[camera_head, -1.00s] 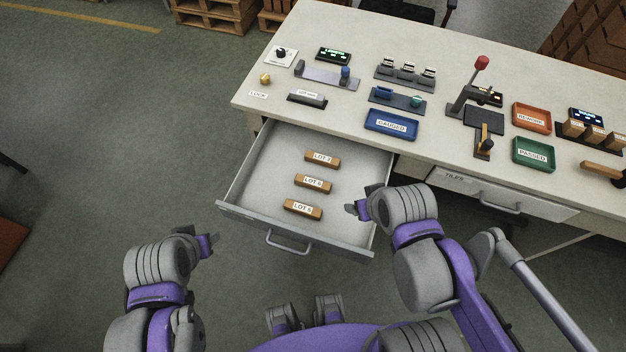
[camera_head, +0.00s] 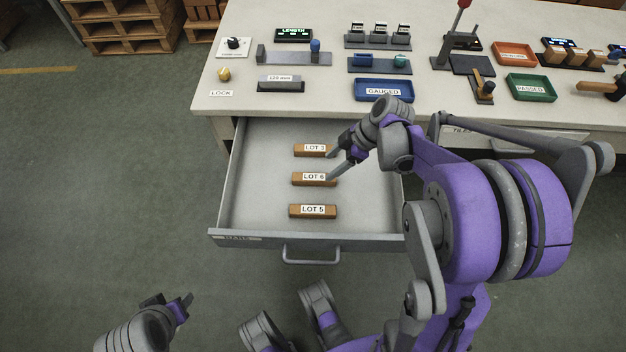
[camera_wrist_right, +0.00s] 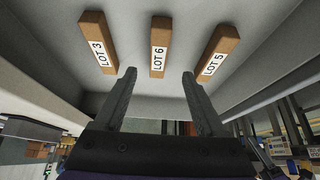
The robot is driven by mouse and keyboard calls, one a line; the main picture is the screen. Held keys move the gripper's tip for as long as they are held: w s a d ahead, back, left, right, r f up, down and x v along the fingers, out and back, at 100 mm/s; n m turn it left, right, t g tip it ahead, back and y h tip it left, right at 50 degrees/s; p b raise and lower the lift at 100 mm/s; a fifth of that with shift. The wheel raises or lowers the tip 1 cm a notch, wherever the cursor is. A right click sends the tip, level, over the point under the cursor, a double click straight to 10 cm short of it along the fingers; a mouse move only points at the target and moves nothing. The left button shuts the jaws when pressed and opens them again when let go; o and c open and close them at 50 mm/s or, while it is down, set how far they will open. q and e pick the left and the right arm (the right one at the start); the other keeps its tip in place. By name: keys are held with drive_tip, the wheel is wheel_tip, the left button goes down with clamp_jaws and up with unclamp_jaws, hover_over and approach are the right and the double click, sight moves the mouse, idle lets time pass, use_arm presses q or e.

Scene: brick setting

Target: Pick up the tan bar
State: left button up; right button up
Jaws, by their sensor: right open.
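Three tan bars lie apart in the open drawer (camera_head: 260,215), each with a white label. The LOT 3 bar (camera_head: 300,151) is at the back, the LOT 6 bar (camera_head: 300,180) in the middle and the LOT 5 bar (camera_head: 313,212) at the front. My right gripper (camera_head: 331,168) is over the drawer by the right ends of the LOT 3 and LOT 6 bars. In the right wrist view its fingers (camera_wrist_right: 160,85) are open and empty, with the LOT 6 bar (camera_wrist_right: 158,62) beyond the gap between them. My left gripper (camera_head: 182,300) is low at the left, away from the drawer; its jaw opening is unclear.
The drawer's walls and its front handle (camera_head: 310,255) surround the bars.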

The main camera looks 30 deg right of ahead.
sight(315, 177)
drive_tip(key=x, duration=0.3)
drive_tip(key=shift+d+b, duration=0.1)
drive_tip(key=shift+b, duration=0.2)
drive_tip(key=b+x, duration=0.2)
drive_tip(key=x, duration=0.3)
drive_tip(key=shift+w+f, duration=0.25)
clamp_jaws()
